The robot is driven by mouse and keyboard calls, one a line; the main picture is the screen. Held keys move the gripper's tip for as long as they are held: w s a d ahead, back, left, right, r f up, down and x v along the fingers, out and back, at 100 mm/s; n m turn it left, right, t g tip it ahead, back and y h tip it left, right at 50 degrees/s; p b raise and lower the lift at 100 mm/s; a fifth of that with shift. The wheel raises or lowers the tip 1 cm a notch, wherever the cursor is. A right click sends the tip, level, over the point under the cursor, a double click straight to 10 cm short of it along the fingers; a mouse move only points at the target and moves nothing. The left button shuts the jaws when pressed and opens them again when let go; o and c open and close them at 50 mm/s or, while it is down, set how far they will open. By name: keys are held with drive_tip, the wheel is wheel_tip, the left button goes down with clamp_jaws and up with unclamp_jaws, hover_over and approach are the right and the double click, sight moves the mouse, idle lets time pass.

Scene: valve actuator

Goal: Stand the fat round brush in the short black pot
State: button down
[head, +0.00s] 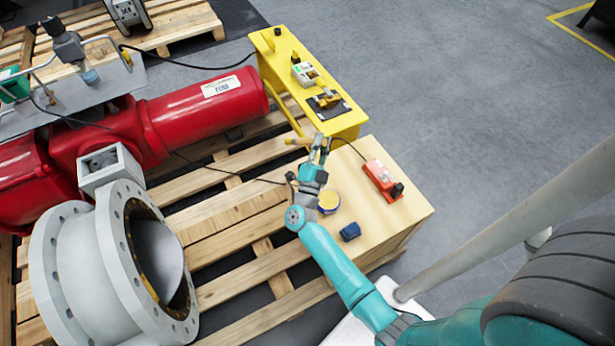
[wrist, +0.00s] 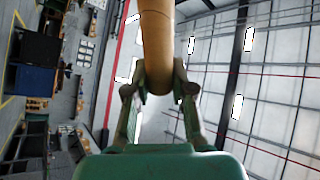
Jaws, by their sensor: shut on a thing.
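My gripper (head: 317,148) is raised above the wooden box by the yellow bench. It is shut on a tan, round handle-like thing (head: 299,141), which looks like the fat round brush. In the wrist view this tan shaft (wrist: 158,45) rises between the two fingers of my gripper (wrist: 158,92) and runs out of the top of the picture. Its bristles cannot be made out. I cannot surely pick out the short black pot. A small dark upright thing (head: 278,31) stands at the far end of the yellow bench, too small to tell.
The yellow bench (head: 345,122) holds several small items. A red actuator (head: 190,115) and grey valve (head: 100,250) lie left.

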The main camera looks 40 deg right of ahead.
drive_tip(key=shift+s+d+f, duration=0.1)
drive_tip(key=shift+d+f, duration=0.15)
drive_tip(key=shift+d, duration=0.05)
wheel_tip(320, 180, down, 9)
drive_tip(key=shift+f, duration=0.7)
drive_tip(key=c, duration=1)
unclamp_jaws()
drive_tip(key=r+v, duration=0.1)
drive_tip(key=v, duration=1)
drive_tip(key=shift+s+a, duration=0.25)
drive_tip(key=shift+a, duration=0.25)
